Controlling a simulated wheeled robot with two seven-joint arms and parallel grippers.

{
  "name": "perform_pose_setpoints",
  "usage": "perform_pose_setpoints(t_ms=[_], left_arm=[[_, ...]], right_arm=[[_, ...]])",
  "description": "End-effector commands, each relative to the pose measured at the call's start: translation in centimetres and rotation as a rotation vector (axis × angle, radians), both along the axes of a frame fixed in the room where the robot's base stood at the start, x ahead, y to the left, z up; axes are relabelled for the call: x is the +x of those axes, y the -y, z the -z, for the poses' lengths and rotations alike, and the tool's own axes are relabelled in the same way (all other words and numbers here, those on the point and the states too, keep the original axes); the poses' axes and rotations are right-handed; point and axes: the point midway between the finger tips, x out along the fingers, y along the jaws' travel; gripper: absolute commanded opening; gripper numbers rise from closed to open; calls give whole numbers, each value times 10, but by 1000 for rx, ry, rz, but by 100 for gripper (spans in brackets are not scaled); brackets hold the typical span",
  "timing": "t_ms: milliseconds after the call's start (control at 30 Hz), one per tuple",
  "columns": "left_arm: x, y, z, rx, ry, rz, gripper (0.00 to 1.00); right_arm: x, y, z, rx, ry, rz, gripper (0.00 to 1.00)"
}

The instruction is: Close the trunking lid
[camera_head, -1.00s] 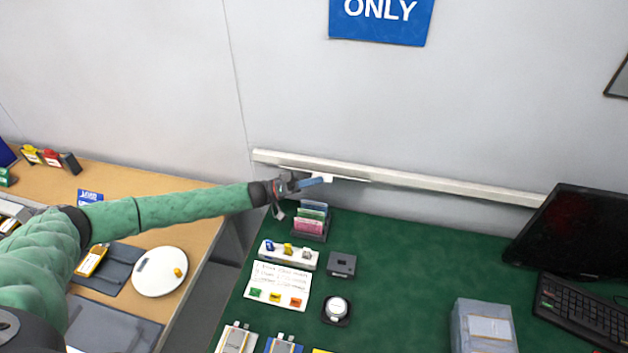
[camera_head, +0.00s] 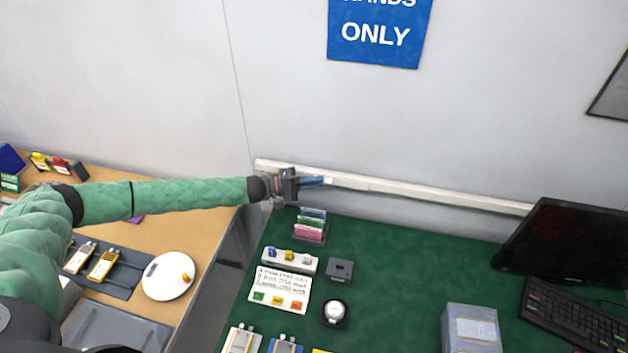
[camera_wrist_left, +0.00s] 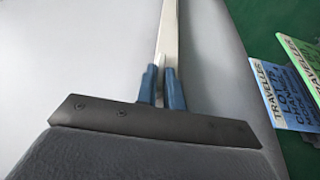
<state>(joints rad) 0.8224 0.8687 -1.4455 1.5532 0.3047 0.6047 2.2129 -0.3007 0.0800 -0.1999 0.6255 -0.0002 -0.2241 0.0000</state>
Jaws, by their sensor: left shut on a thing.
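The white trunking (camera_head: 430,190) runs along the wall behind the green bench; it also shows in the left wrist view (camera_wrist_left: 168,35). My left gripper (camera_head: 318,181) is at the trunking's left part, its blue fingers across the front. In the left wrist view my left gripper (camera_wrist_left: 160,85) has a thin pale strip, the trunking lid (camera_wrist_left: 159,88), between its fingers. It is shut on that lid. No hanging flap shows in the head view now. The gripper hides part of the lid, so whether it is fully seated cannot be told. My right gripper is not in view.
A card rack (camera_head: 310,228) stands just below the gripper; its cards (camera_wrist_left: 275,90) show at the right in the wrist view. A monitor (camera_head: 565,240) stands at the trunking's right end. The wall above is free around the blue sign (camera_head: 375,35).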

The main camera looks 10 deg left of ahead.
Motion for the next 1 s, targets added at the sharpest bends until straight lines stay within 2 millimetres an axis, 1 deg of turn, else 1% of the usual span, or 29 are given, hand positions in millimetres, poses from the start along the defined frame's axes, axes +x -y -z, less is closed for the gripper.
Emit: perform_pose_setpoints(t_ms=[33,233,633,667,700,767,1000], left_arm=[[0,0,-1,2,-14,0,0],[1,0,0,1,-49,0,0],[1,0,0,1,-55,1,0],[1,0,0,1,-55,1,11],[1,0,0,1,-55,1,19],[1,0,0,0,-54,1,31],[1,0,-1,0,-53,0,31]], right_arm=[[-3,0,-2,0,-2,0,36],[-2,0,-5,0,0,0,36],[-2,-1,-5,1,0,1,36],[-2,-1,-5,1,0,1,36],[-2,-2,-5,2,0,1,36],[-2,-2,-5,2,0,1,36],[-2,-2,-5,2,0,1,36]])
